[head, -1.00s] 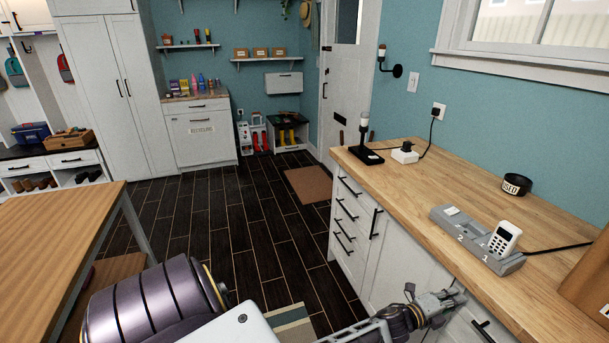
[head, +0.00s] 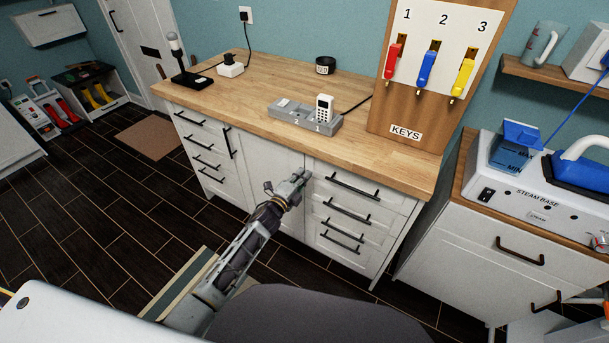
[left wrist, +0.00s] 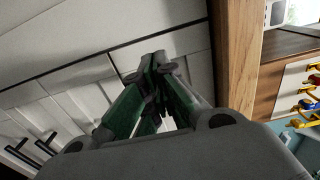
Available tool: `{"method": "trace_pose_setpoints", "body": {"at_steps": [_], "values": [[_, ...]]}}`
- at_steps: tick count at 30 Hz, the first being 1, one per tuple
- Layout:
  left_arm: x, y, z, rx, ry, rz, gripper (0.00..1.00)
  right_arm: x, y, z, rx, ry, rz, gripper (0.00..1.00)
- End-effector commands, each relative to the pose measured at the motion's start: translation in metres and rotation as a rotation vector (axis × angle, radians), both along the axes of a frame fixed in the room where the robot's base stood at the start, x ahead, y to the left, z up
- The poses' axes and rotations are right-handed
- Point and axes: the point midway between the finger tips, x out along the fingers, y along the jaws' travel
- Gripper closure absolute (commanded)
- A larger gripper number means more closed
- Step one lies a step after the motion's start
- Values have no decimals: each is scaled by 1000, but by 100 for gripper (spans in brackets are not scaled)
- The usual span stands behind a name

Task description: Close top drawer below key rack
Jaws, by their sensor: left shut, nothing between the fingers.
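The wooden key rack (head: 440,75) stands at the back of the counter, with red, blue and yellow tagged keys under numbers 1 to 3. Below it is a white drawer stack. My left gripper (head: 300,180) is shut and empty, just under the counter edge by the drawer's left end. In the left wrist view its fingers (left wrist: 158,85) are together against white cabinet fronts; contact is unclear. My right gripper is not in view.
A second cabinet with a steam base (head: 530,205) stands on the right. Dark floor is open at the left.

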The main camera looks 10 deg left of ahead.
Motion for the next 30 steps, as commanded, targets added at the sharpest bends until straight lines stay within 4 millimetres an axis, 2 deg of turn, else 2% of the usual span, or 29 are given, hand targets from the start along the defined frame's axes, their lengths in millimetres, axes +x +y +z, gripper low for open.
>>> {"method": "trace_pose_setpoints", "body": {"at_steps": [14,30], "values": [[-22,7,-1,0,1,0,100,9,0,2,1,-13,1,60],[-67,21,-1,0,1,-1,100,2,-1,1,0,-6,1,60]]}}
